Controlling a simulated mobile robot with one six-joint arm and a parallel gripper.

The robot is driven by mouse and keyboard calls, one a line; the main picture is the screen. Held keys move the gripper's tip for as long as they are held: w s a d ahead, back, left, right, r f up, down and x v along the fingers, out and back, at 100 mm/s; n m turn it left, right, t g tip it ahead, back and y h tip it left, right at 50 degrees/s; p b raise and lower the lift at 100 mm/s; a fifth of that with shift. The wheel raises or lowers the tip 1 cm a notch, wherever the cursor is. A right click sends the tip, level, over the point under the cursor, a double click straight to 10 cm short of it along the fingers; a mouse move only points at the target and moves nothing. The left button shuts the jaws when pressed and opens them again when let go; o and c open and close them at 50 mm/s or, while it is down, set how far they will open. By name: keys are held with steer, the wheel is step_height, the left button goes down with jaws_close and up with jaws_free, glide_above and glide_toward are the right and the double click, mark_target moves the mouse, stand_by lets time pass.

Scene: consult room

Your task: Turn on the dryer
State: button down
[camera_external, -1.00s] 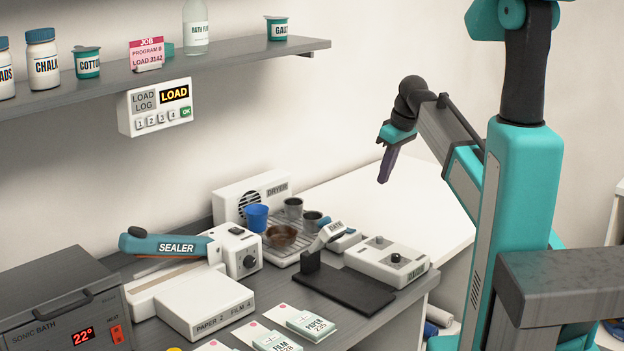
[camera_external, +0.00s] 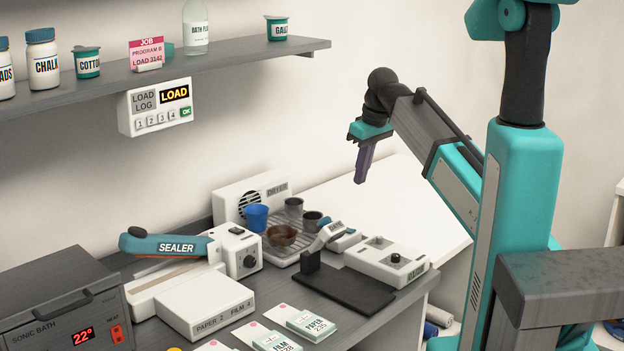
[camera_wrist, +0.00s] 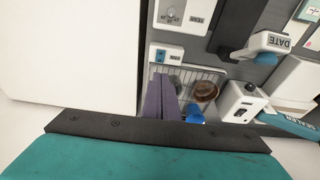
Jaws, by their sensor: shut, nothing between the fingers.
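The dryer (camera_external: 226,198) is a white housing with a round dark grille and a DRYER label, against the wall at the back of the bench. A wire rack (camera_external: 283,256) in front of it holds a blue cup (camera_external: 257,217), a brown bowl (camera_external: 282,235) and two grey cups. A small white box with a blue part (camera_external: 347,241) sits right of the rack; it also shows in the wrist view (camera_wrist: 165,53). My gripper (camera_external: 361,182) is shut and empty, pointing down in the air, up and right of the dryer. Its purple fingers (camera_wrist: 161,80) overlap the rack's edge in the wrist view.
A shelf (camera_external: 230,59) with jars runs above. The white surface (camera_external: 400,195) behind is clear.

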steer(key=shift+f, duration=0.1)
steer(key=p, duration=0.3)
glide_above(353, 230)
steer(key=shift+f, duration=4.75)
steer(key=shift+s+d+f+p, duration=0.1)
steer(key=shift+s+f+p, duration=0.1)
steer(key=shift+f, duration=0.8)
steer(key=shift+s+d+f+p, duration=0.1)
steer(key=shift+f+p, duration=0.05)
steer(key=shift+f, duration=0.8)
steer(key=shift+f, duration=0.1)
steer(key=shift+s+f, duration=0.1)
steer(key=shift+f, duration=0.25)
steer(key=shift+r, duration=0.15)
steer(key=shift+w+a+r, duration=0.1)
steer(key=shift+w, duration=0.1)
steer(key=shift+w+a+r, duration=0.25)
steer(key=shift+w+a, duration=0.15)
